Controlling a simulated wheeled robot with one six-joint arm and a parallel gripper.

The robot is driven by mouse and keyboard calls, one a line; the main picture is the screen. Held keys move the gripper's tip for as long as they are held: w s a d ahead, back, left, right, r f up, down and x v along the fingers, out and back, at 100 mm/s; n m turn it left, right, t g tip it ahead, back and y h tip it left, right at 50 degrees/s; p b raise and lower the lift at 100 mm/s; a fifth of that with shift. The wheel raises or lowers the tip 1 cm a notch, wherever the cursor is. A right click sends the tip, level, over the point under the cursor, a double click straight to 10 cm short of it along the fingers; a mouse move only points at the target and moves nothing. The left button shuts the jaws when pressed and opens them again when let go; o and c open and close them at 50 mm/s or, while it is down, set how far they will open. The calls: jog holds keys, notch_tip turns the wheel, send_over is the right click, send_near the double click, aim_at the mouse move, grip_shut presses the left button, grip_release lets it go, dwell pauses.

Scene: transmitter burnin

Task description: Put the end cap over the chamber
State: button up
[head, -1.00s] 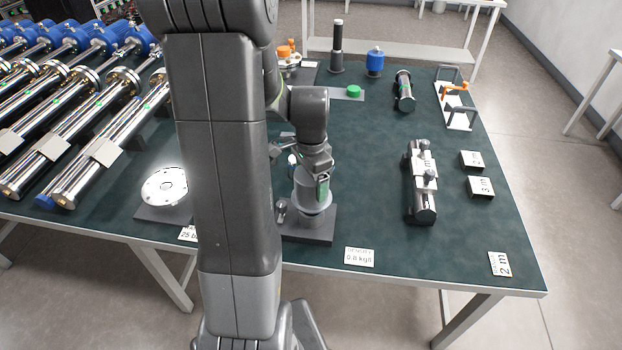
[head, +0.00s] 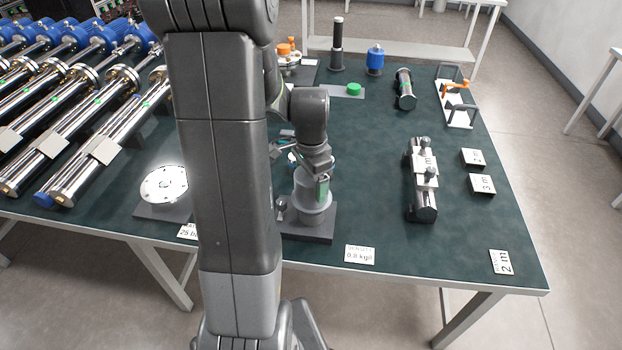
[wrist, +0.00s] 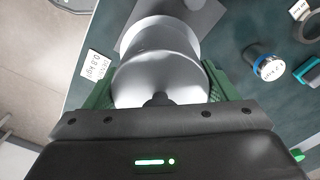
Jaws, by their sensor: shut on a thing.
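A grey cylinder, which looks like the chamber (head: 312,217), stands upright on a dark square base (head: 318,236) below my gripper. In the wrist view the cap lies in line with a paler round body beyond it. I cannot tell whether they touch or how far the cap sits over it. My arm hides part of the chamber.
A white-topped disc (head: 164,184) on a dark base stands to the left. A silver cylinder assembly (head: 422,190) lies to the right. A density card (head: 360,254) lies near the front edge. Long metal tubes (head: 90,160) fill the left side. The table's front right is mostly clear.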

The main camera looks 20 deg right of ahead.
jog(key=shift+f+b, duration=2.95)
jog(key=shift+f, duration=1)
jog(key=o, duration=1.1)
jog(key=shift+r, duration=0.1)
notch_tip(320, 180, up, 14)
jog(key=shift+f+p, duration=0.1)
jog(key=shift+p, duration=0.5)
notch_tip(320, 180, down, 14)
jog(key=shift+r+b, duration=0.1)
jog(key=shift+b, duration=0.45)
jog(key=shift+r, duration=0.3)
